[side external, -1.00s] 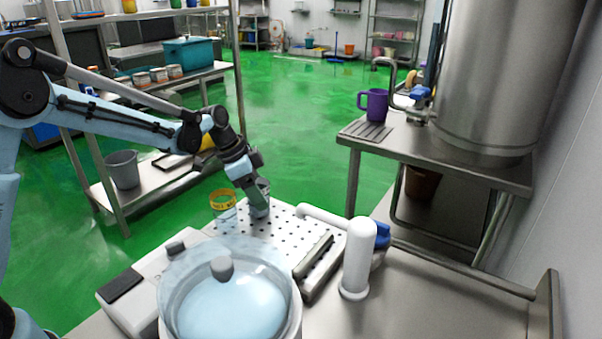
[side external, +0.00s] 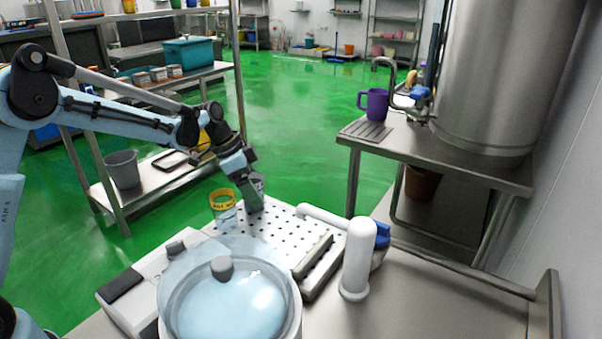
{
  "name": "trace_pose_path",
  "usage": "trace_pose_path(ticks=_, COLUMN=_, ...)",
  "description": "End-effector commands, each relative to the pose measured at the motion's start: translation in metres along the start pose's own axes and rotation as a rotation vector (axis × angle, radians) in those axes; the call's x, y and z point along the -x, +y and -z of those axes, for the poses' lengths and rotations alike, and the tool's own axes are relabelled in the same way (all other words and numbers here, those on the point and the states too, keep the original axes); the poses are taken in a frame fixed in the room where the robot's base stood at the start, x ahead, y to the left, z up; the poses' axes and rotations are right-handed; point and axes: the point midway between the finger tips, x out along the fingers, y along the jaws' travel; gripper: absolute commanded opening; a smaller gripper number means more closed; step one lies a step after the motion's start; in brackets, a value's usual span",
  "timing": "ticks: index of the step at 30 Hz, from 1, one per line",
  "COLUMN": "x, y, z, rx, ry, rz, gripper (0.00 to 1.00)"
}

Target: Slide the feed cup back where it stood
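A grey cup (side external: 258,183), which seems to be the feed cup, stands at the far left part of the white perforated board (side external: 282,231). My gripper (side external: 252,197) is low at the cup, with a finger in front of it that hides much of its near side. The gripper seems shut on this cup; the far finger is hidden. A clear cup with a yellow band (side external: 222,199) stands just left of the gripper, with a small gap.
A white spout (side external: 357,262) stands right of the board, its arm reaching over the board's back edge. A lidded pot (side external: 235,298) and a white box (side external: 142,285) are in front. The board's middle is clear. A purple mug (side external: 376,104) is on the back table.

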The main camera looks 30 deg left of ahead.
Motion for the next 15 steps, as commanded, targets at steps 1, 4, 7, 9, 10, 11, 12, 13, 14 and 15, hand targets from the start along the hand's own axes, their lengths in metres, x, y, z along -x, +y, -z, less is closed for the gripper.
trace_pose_path(ticks=1, x=0.000, y=0.000, z=0.000, rx=0.000, ry=0.000, rz=0.000, gripper=0.88)
trace_pose_path(ticks=4, x=0.000, y=0.000, z=0.000, rx=0.000, ry=0.000, rz=0.000, gripper=0.88)
trace_pose_path(ticks=7, x=0.001, y=0.000, z=0.000, rx=0.000, ry=0.000, rz=0.000, gripper=0.88)
trace_pose_path(ticks=9, x=0.005, y=0.000, z=0.000, rx=0.001, ry=0.000, rz=0.000, gripper=0.88)
trace_pose_path(ticks=10, x=0.008, y=0.000, z=0.000, rx=0.001, ry=0.000, rz=0.000, gripper=0.88)
trace_pose_path(ticks=11, x=0.012, y=0.000, z=0.000, rx=0.001, ry=0.000, rz=0.001, gripper=0.88)
trace_pose_path(ticks=12, x=0.017, y=0.000, z=0.000, rx=0.002, ry=0.000, rz=0.001, gripper=0.88)
trace_pose_path(ticks=13, x=0.022, y=0.000, z=0.000, rx=0.002, ry=0.000, rz=0.001, gripper=0.88)
trace_pose_path(ticks=14, x=0.028, y=0.000, z=0.000, rx=0.002, ry=0.000, rz=0.001, gripper=0.88)
trace_pose_path(ticks=15, x=0.036, y=0.000, z=0.000, rx=0.002, ry=0.000, rz=0.001, gripper=0.88)
